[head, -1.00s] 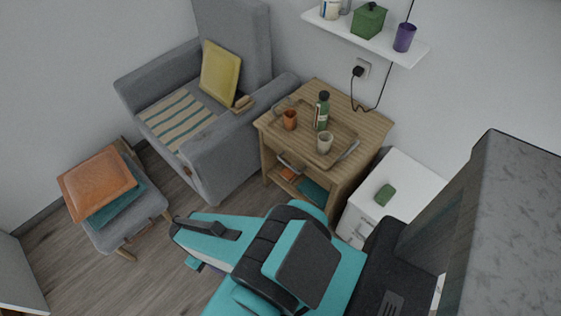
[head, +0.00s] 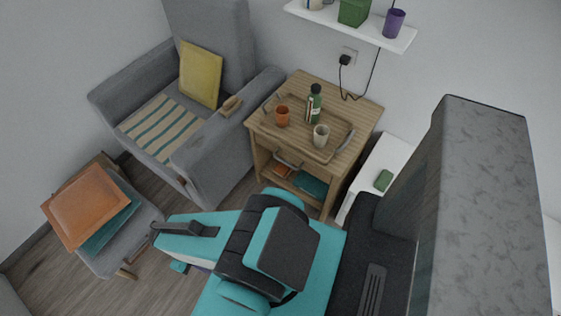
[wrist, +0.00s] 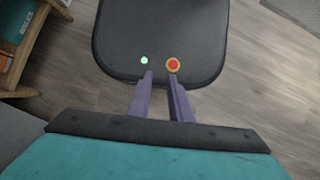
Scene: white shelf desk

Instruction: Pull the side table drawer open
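The wooden side table (head: 362,108) stands right of the armchair in the head view. A curved metal handle (head: 288,161) sits on its front, below the top. The drawer looks shut, but its front is small and seen from above. In the wrist view, part of the table (wrist: 22,92) shows at the upper left edge; the handle is not visible there. My gripper (wrist: 160,76) has two purple fingers with a gap between the tips.
On the table are a tray (head: 338,146), a green bottle (head: 314,105), an orange cup (head: 282,117) and a pale cup (head: 321,136). The grey armchair (head: 205,150) and a stool with cushions (head: 85,205) stand left. A white cabinet (head: 395,157) stands right. Floor (head: 75,285) is clear at lower left.

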